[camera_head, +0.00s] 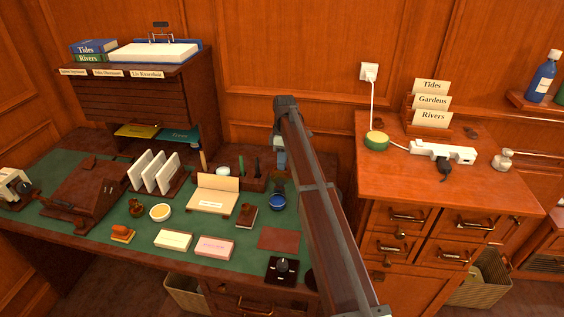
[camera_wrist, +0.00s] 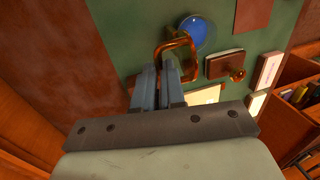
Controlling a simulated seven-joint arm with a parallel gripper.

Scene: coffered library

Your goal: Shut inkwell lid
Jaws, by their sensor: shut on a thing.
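The inkwell (camera_head: 277,203) is a small round vessel with blue in it, on the green desk top right of the middle. In the wrist view its blue round top (camera_wrist: 193,31) is uncovered. A copper-coloured frame (camera_wrist: 191,58), seemingly the raised lid, stands at its near edge. My gripper (camera_wrist: 160,68) is shut on this frame, with its fingertips beside the inkwell. In the head view my gripper (camera_head: 280,158) points down just behind the inkwell. My arm hides part of that area, and the grip itself is not clear there.
A red-brown pad (camera_head: 279,239) lies in front. A wooden cabinet (camera_head: 450,195) stands at right.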

